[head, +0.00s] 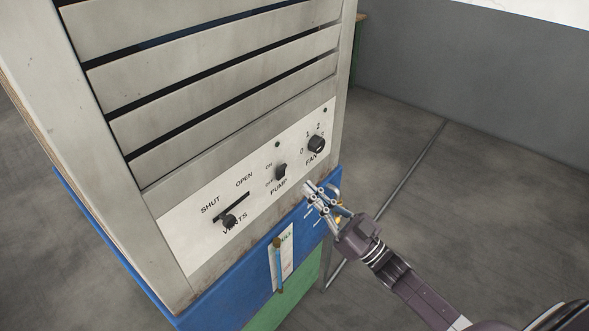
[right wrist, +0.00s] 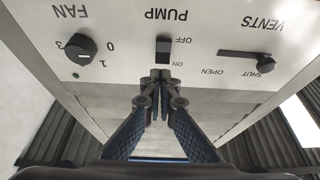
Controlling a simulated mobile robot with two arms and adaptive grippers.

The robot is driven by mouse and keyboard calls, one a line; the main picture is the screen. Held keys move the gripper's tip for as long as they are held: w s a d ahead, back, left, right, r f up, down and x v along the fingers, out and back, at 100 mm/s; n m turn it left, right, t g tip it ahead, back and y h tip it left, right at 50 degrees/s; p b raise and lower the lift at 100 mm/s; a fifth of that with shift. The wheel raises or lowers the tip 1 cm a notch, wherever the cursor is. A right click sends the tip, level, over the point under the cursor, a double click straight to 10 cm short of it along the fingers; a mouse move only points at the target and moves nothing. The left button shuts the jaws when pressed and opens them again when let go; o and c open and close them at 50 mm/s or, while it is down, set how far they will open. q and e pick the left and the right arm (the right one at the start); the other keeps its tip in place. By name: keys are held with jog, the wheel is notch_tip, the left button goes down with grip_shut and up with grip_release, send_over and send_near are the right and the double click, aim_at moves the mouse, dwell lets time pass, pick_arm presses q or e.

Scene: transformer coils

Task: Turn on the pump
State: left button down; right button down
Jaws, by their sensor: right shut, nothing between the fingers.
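The black pump switch (head: 281,171) sits on a white control panel (head: 190,255), between the vents lever and the fan knob, with ON and OFF marked beside it. Which way it is set I cannot tell. In the right wrist view, where the labels are upside down, the switch (right wrist: 163,47) is just beyond my fingertips. My right gripper (head: 309,189) is shut and empty, close to the panel, to the lower right of the switch in the head view. In the right wrist view its fingertips (right wrist: 160,75) lie near the ON label. My left gripper is not in view.
A slatted grey cabinet rises above a blue base (head: 255,265) with a tagged blue handle (head: 279,268). Grey floor (head: 470,200) is open to the right.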

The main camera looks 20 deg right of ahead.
aim_at(279, 160)
jog(key=shift+p+x, duration=0.9)
jog(key=shift+x, duration=1.9)
jog(key=shift+w+a+r, duration=0.25)
jog(key=shift+w+r, duration=0.05)
jog(key=shift+r, duration=0.1)
jog(key=shift+f, duration=0.15)
jog(key=shift+s+d, duration=0.1)
